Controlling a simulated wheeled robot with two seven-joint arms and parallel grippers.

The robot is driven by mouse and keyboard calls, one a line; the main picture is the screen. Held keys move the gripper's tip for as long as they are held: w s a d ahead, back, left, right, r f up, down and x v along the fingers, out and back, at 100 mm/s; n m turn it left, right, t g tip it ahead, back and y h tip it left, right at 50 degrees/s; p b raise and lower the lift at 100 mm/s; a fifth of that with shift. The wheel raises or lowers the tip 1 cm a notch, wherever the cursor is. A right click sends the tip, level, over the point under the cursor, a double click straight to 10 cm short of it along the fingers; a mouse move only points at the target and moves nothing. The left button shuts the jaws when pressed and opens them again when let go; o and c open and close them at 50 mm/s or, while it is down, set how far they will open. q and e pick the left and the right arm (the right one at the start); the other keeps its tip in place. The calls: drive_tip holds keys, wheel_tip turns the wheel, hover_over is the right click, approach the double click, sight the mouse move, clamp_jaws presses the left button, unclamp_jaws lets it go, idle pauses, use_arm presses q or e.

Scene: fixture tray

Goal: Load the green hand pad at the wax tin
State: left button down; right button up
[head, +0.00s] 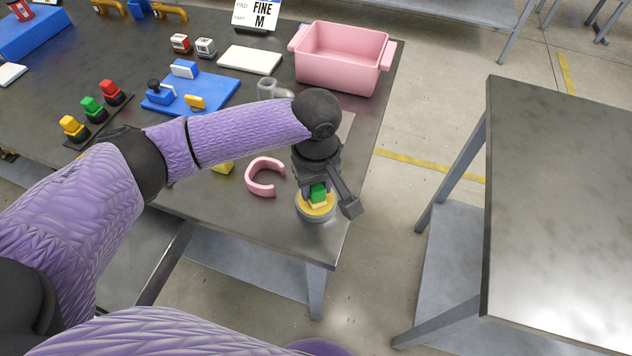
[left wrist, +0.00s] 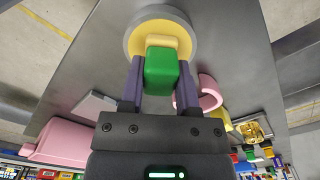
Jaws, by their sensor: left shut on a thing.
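The green hand pad (head: 319,191) is a green block with a yellow layer at its lower end. My left gripper (head: 317,187) is shut on it, and the left wrist view shows the green block (left wrist: 160,72) between the two purple fingers (left wrist: 160,82). The wax tin (head: 318,217) is a round grey tin with yellow wax inside, near the table's front right corner. The pad is at the tin, its yellow end over the wax (left wrist: 181,35). I cannot tell whether they touch. My right gripper is not in view.
A pink C-shaped piece (head: 253,178) lies left of the tin. A pink bin (head: 340,68) stands at the back right, beside a white plate (head: 250,60). A blue board (head: 215,88) and several coloured knobs (head: 92,107) are farther left. Another table (head: 560,200) stands right, across a gap.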

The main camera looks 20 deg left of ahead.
use_arm(q)
drive_tip(key=shift+s+f, duration=0.1)
drive_tip(key=shift+f, duration=0.05)
idle(1.0)
wheel_tip(320, 180, up, 7)
drive_tip(key=p, duration=1)
